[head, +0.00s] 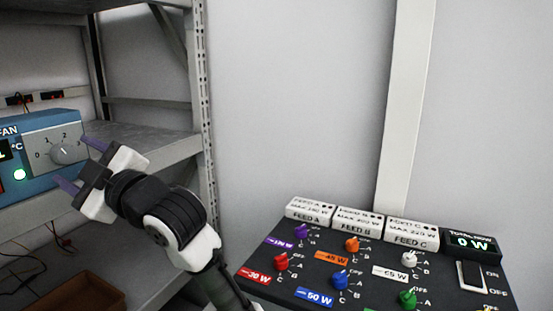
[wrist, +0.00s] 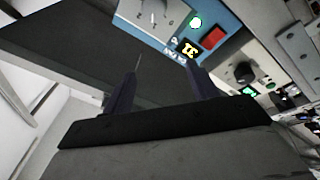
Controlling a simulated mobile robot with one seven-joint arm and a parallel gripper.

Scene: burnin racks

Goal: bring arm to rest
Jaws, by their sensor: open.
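My gripper (head: 82,166) is in the left part of the head view, in front of the blue fan unit (head: 40,180) on the rack shelf. Its two purple fingers are spread apart with nothing between them. The fan unit has a grey dial (head: 64,153) marked 0 to 3 and a lit green lamp (head: 19,174). In the wrist view the fingers (wrist: 158,92) point towards the shelf, and the fan unit (wrist: 215,18) shows beyond them at the top. The fingers look apart from the dial. My arm reaches up from the bottom of the head view.
A metal rack (head: 204,100) stands at the left, its upright close to my arm. A black switch panel (head: 325,275) with coloured knobs and a display reading 0 W (head: 472,243) is at the lower right. A brown tray (head: 85,293) sits low left. The wall area above the panel is clear.

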